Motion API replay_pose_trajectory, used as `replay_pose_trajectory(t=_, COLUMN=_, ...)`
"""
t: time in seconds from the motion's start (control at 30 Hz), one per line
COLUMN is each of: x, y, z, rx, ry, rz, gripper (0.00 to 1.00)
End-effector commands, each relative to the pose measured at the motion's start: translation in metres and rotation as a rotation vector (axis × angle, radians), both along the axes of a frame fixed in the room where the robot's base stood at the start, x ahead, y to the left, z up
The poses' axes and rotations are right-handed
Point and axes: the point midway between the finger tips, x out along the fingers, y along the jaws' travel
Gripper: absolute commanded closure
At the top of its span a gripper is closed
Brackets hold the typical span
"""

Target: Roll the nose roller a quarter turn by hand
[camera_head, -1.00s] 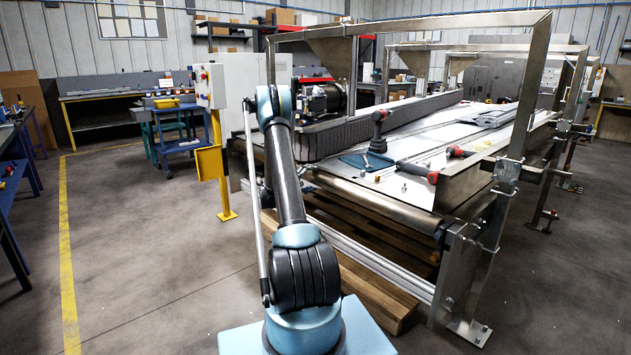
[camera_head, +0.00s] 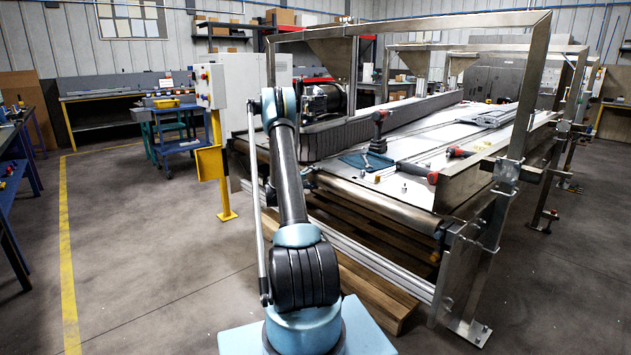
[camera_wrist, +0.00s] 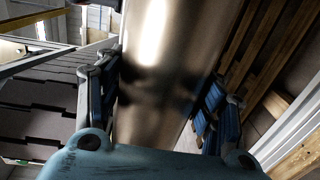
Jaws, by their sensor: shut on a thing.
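The nose roller (camera_head: 375,203) is a smooth metal cylinder across the near end of the conveyor. In the wrist view the roller (camera_wrist: 165,55) runs up between the fingers, with a dark reflection on its shiny surface. My gripper (camera_wrist: 162,95) is shut on the roller, with one blue-padded finger on each side. In the head view my arm hides most of the gripper at the roller's left part. The exact pad contact is hard to see in the dark wrist view.
The conveyor's side frame (camera_head: 478,245) stands at the right. Wooden beams (camera_head: 375,290) lie below.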

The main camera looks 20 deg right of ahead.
Motion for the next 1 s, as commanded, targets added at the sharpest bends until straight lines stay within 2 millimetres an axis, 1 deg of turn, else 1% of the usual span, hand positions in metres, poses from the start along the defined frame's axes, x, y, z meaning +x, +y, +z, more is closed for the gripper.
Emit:
replay_pose_trajectory(t=0.3, x=-0.0003, y=-0.0003, z=-0.0015, rx=0.107, ry=0.036, rz=-0.001, gripper=0.62)
replay_pose_trajectory(t=0.6, x=-0.0004, y=-0.0002, z=-0.002, rx=0.112, ry=0.039, rz=-0.001, gripper=0.62)
replay_pose_trajectory(t=0.63, x=-0.0005, y=-0.0001, z=-0.0021, rx=0.112, ry=0.039, rz=-0.001, gripper=0.33)
replay_pose_trajectory(t=0.7, x=-0.0004, y=-0.0001, z=-0.002, rx=0.112, ry=0.039, rz=-0.001, gripper=0.18)
replay_pose_trajectory(t=1.0, x=-0.0004, y=-0.0001, z=-0.0011, rx=0.11, ry=0.039, rz=-0.001, gripper=0.18)
